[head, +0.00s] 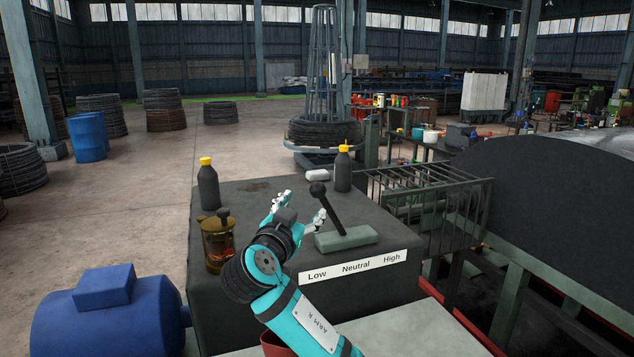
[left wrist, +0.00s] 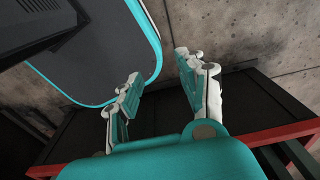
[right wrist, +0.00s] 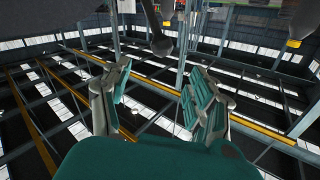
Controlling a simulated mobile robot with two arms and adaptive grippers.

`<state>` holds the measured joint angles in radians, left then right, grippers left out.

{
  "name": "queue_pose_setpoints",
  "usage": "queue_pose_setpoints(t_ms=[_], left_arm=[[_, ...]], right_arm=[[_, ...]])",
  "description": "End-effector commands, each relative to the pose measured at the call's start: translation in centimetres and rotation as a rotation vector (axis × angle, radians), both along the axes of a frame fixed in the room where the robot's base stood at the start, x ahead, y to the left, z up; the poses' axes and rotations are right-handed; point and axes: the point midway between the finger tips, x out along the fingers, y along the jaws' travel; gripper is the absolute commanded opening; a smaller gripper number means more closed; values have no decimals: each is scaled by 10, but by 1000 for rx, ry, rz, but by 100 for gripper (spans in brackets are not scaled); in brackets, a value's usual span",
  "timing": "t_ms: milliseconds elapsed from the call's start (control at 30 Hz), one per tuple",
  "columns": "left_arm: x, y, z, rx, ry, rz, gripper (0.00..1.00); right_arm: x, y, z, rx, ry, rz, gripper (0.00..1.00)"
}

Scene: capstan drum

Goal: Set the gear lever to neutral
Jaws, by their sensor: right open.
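The gear lever (head: 333,208) is a dark rod with a black round knob (head: 317,189), rising from a grey-green base (head: 346,238) on the dark cabinet. It leans left, toward the Low end of the label (head: 353,266) reading Low, Neutral, High. My right gripper (head: 302,208) is open just left of the lever, with its fingers spread near the rod and nothing held. In the right wrist view the knob (right wrist: 162,47) shows upside down, beyond the gap between the open fingers (right wrist: 158,75). My left gripper (left wrist: 157,78) is open and empty, and is out of the head view.
Two dark bottles with yellow caps stand on the cabinet (head: 255,190), one at left (head: 208,185) and one behind the lever (head: 343,168). A brassy glass jar (head: 218,243) stands left of my right arm. A railing (head: 440,205) and large dark drum (head: 560,200) are at right.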

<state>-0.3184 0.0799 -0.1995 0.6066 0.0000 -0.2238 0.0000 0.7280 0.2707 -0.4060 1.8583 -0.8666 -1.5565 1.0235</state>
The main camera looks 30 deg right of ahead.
Motion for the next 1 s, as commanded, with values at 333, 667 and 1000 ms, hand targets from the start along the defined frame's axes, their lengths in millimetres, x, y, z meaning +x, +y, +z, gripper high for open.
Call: queue_pose_setpoints(t_ms=[333,667,1000], left_arm=[[33,-3,45,-6,-52,0,40],[27,-3,62,-5,-42,-1,40],[17,-2,62,-4,-27,-1,40]], right_arm=[[49,-60,5,-2,6,-4,61],[77,-92,1,-1,2,0,61],[80,-95,-1,1,2,0,61]])
